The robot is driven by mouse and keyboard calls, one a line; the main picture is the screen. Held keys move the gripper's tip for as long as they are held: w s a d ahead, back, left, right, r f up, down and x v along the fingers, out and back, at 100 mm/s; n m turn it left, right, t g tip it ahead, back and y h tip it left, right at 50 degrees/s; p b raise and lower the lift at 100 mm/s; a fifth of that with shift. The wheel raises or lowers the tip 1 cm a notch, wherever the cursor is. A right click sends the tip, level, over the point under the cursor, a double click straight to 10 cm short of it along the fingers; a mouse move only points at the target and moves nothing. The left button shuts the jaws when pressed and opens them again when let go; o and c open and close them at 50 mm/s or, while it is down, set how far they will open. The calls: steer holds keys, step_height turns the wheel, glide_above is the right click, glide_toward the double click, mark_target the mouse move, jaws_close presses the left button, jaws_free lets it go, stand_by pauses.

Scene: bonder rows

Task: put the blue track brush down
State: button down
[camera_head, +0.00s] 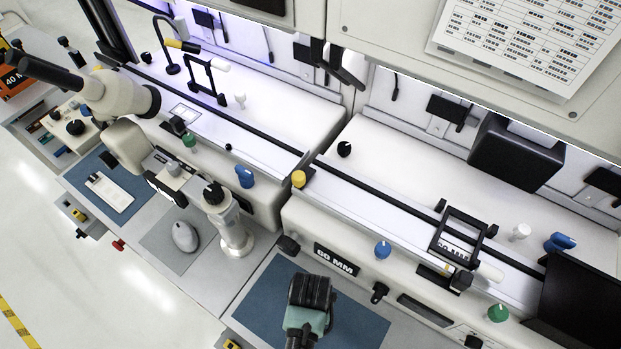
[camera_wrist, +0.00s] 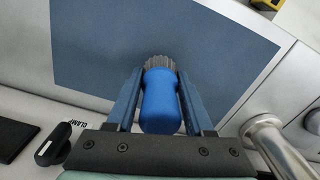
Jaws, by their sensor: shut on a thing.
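My gripper (camera_wrist: 158,92) is shut on the blue track brush (camera_wrist: 161,108), with one finger on each side of its blue handle. The brush's grey bristle end points away from the wrist, toward the blue mat (camera_wrist: 85,45). I cannot tell whether the bristles touch the mat. In the head view my gripper (camera_head: 310,292) is over the blue mat (camera_head: 258,298) on the front bench, and the brush is hidden behind it.
A silver post (camera_head: 236,238) with a microscope stands left of the mat. A grey mouse (camera_head: 185,237) lies further left. The machine front with the 60 MM label (camera_head: 336,258) rises behind the mat. Bare mat shows on both sides of my gripper.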

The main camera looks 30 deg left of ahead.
steer(key=shift+w+f, duration=0.1)
steer(key=shift+f, duration=1)
steer(key=shift+f, duration=0.2)
steer(key=shift+c, duration=1.4)
jaws_free()
step_height(320, 180, up, 12)
steer(key=shift+r, duration=0.25)
